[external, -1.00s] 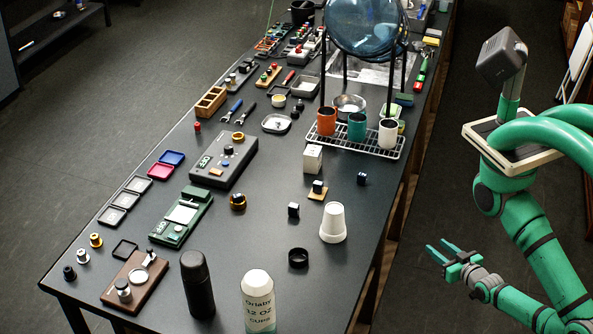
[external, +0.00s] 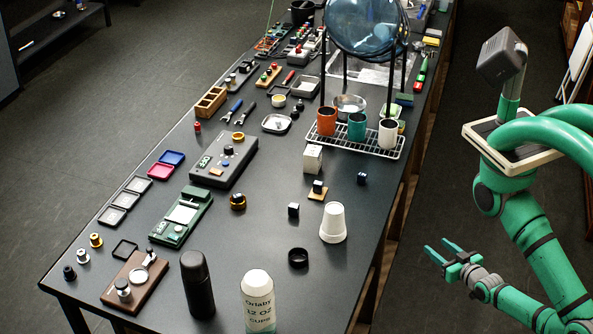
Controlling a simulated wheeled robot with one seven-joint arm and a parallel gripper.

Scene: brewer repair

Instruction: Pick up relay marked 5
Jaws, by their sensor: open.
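Several small dark cubes that may be relays lie on the black table: one (external: 293,210) left of the white cup stack, one (external: 318,187) on a small tan base, and one (external: 361,179) near the table's right edge. No number can be read on any of them, so I cannot tell which is marked 5. My gripper (external: 440,251) is open and empty. It is off the table's right side, apart from all of the cubes, with its green fingers pointing toward the table.
The white cups (external: 333,222) and a black ring (external: 298,258) stand near the right edge. A wire rack (external: 375,146) with orange, teal and white cups is farther back. A black bottle (external: 197,285) and a cup sleeve (external: 257,300) stand at the front. A grey device (external: 224,160) lies mid-table.

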